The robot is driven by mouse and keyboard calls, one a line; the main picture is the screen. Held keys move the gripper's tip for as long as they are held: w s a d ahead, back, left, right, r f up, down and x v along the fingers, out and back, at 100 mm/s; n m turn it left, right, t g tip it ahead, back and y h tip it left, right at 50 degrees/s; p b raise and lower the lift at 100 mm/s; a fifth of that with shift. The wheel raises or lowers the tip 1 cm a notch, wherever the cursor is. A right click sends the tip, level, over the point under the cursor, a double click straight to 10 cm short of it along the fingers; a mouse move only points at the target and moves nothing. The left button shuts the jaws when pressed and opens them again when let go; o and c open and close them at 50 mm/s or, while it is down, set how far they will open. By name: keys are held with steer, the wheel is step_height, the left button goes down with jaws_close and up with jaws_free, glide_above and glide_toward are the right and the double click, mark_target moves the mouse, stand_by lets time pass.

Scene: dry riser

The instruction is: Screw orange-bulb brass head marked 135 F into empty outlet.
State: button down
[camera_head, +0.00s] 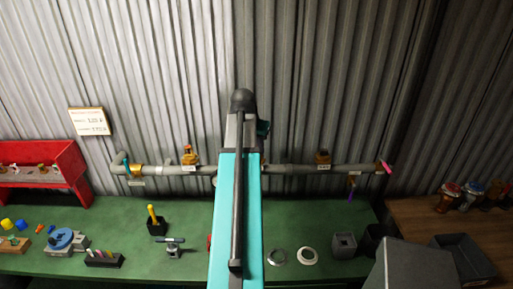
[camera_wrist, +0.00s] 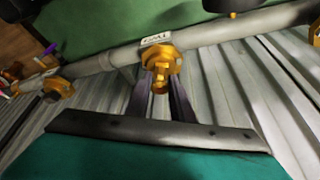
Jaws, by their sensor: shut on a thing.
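My gripper (camera_wrist: 160,96) shows in the wrist view, its two dark fingers closed around a brass head (camera_wrist: 160,66). The head is at the grey pipe (camera_wrist: 220,32), lined up with it just beside a white label (camera_wrist: 156,40). I cannot tell whether its thread is engaged in the outlet, and its bulb and marking cannot be made out. In the head view my own arm hides the gripper, the held head and the middle stretch of the pipe (camera_head: 290,169).
Brass heads (camera_head: 190,157) (camera_head: 322,158) stand on the pipe either side of my arm. A green bench (camera_head: 130,215) carries a red rack (camera_head: 45,170), a black cup with a yellow handle (camera_head: 155,225), a vice-like tool (camera_head: 174,247) and grey cups (camera_head: 343,243). The corrugated wall is close behind.

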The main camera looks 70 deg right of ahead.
steer(key=shift+a+f, duration=0.15)
steer(key=c, duration=1.5)
jaws_free()
steer(key=shift+n, duration=0.4)
steer(key=shift+s+n+t, duration=0.1)
steer(key=shift+n+t, duration=0.6)
steer(key=shift+n, duration=0.9)
steer(key=shift+n+t, duration=0.4)
steer(key=shift+n, duration=0.5)
steer(key=shift+n+y, duration=0.3)
steer(key=shift+d+n+t, duration=0.2)
steer(key=shift+n+t, duration=0.3)
steer(key=shift+n, duration=0.6)
steer(key=shift+n+t+y, duration=0.4)
steer(key=shift+n+y, duration=0.2)
steer(key=shift+n, duration=0.9)
